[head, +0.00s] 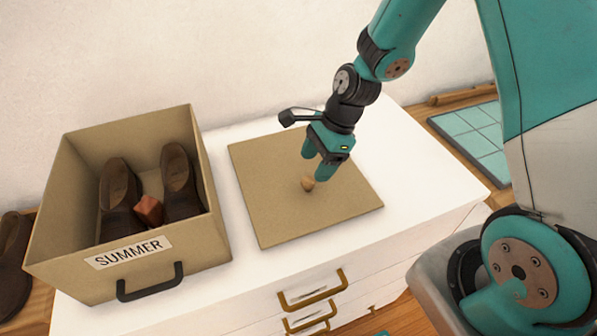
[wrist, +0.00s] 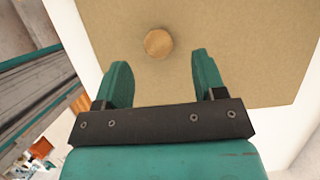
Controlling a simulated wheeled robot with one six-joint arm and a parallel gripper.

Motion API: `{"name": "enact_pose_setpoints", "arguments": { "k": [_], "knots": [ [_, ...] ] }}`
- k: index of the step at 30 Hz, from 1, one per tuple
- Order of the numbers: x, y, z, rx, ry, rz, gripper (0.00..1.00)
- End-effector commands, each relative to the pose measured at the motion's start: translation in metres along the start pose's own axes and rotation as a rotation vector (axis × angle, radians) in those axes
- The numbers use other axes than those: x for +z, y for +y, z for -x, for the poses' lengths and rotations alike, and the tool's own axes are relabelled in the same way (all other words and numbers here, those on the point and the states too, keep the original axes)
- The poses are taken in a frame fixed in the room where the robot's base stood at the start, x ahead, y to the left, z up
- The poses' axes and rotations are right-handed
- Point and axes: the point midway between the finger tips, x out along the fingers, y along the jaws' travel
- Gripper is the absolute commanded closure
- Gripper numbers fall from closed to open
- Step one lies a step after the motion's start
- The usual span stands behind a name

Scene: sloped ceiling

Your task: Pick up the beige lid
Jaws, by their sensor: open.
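The beige lid (head: 275,215) is a flat square board lying on the white dresser top, with a small round wooden knob (head: 308,184) at its middle. My gripper (head: 319,174) is above the lid, pointing down near the knob. In the wrist view the lid (wrist: 240,30) fills the upper part, and the knob (wrist: 158,43) shows just beyond the gap between my fingertips (wrist: 162,65). The two teal fingers are apart with nothing between them. The knob is partly close behind the fingers in the head view, and whether they touch it cannot be told.
A beige open box (head: 52,245) labelled SUMMER stands left of the lid, holding dark brown shoes (head: 120,195) and a small reddish block (head: 149,210). The white dresser (head: 400,150) has free surface right of the lid. A wall rises behind.

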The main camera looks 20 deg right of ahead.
Motion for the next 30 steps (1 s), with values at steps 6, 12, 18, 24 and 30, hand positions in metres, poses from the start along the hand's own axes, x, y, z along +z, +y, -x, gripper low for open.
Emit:
{"name": "enact_pose_setpoints", "arguments": {
  "k": [6,12,18,24,30],
  "knots": [
    [-0.001,0.002,-0.014,0.003,0.0,-0.002,0.36],
    [-0.002,0.004,-0.042,0.003,0.001,-0.001,0.36],
    [-0.002,0.003,-0.058,-0.001,0.001,0.0,0.36],
    [-0.002,0.003,-0.058,-0.002,0.001,-0.001,0.36],
    [-0.002,0.003,-0.058,-0.002,0.001,-0.001,0.82]
  ]
}}
